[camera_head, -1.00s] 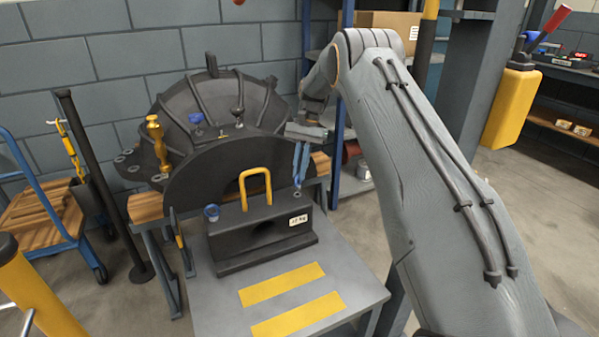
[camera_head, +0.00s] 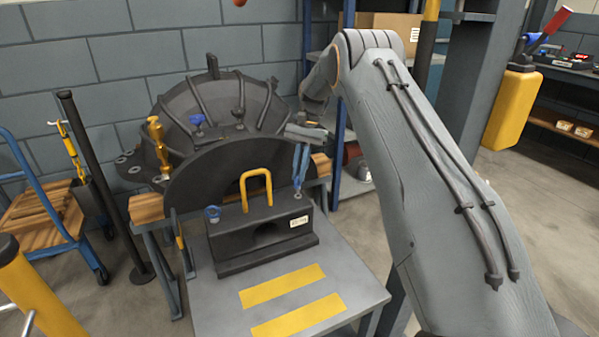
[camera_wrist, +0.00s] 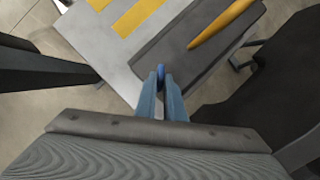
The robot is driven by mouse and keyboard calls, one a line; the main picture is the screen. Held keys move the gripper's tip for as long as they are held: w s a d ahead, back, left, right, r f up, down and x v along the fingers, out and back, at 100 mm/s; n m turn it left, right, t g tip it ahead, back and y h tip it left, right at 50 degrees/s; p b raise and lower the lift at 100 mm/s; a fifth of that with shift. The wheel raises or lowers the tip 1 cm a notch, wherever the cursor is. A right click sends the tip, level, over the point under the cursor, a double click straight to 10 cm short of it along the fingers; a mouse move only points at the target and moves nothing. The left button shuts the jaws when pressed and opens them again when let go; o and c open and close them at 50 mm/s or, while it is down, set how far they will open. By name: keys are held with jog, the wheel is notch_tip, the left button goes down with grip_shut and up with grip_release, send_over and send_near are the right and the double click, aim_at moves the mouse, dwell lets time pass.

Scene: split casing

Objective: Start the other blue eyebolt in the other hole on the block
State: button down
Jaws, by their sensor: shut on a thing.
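The dark block (camera_head: 262,252) with a yellow handle (camera_head: 256,178) and a white label stands on the grey table. One blue eyebolt (camera_head: 212,213) stands upright at the block's left end. My gripper (camera_head: 299,181) points down over the block's right end, close above a pale round hole mark (camera_head: 298,195). In the wrist view, my gripper (camera_wrist: 161,82) is shut on the other blue eyebolt (camera_wrist: 160,72), of which only a sliver shows between the fingertips. The eyebolt's shank is hidden, so I cannot tell whether it touches the hole.
A large black ribbed casing (camera_head: 178,108) stands behind the block on wooden beams, with a blue knob (camera_head: 197,119) and a brass fitting (camera_head: 155,132) on it. The table's front, with yellow stripes (camera_head: 283,286), is clear.

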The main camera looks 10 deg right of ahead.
jog(key=shift+f+b, duration=0.3)
jog(key=shift+f, duration=0.55)
dwell(0.6)
